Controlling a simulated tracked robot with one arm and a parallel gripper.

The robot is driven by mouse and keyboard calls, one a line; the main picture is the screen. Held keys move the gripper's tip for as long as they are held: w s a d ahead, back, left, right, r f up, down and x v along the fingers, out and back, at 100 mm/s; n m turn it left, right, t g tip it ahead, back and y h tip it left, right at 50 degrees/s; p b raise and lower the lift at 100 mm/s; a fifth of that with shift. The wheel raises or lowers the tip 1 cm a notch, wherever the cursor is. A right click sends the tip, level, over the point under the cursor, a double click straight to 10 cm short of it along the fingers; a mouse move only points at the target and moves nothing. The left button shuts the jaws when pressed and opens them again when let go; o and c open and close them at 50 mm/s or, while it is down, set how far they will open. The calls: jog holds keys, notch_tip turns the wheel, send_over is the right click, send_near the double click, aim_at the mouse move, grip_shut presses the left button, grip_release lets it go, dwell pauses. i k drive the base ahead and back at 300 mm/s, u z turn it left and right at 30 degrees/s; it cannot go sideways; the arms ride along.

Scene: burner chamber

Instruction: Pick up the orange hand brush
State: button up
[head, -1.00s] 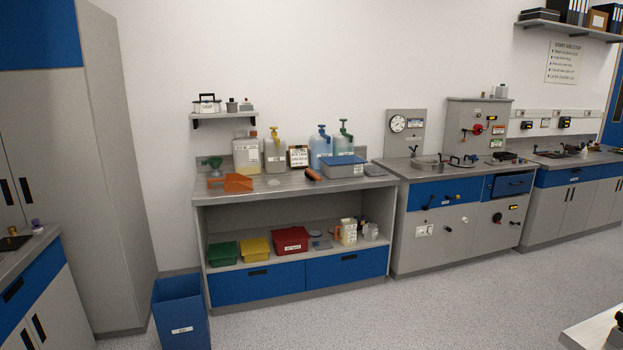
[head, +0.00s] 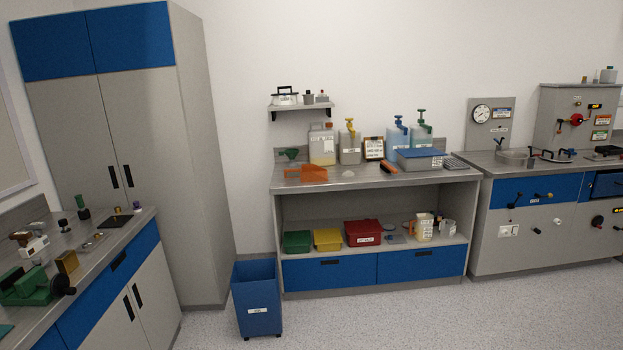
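The orange hand brush (head: 388,167) lies on the worktop of the grey bench ahead, in front of the bottles and left of the blue-lidded grey box. It is small in view, with an orange body and a dark part; its bristles cannot be made out. An orange dustpan-like piece (head: 313,174) sits on the same worktop further left. My gripper is not in view.
A blue bin (head: 256,298) stands on the floor before the bench's left end. A side bench (head: 92,262) with tools is at the left. A tall cabinet (head: 120,150) stands behind it. The floor (head: 400,318) before the bench is clear.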

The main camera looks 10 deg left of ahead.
aim_at(384, 165)
jog(key=u, duration=0.15)
jog(key=i, duration=3)
jog(key=z, duration=0.15)
jog(key=i, duration=1.3)
jog(key=z, duration=0.4)
jog(key=i, duration=1.25)
jog(key=z, duration=0.2)
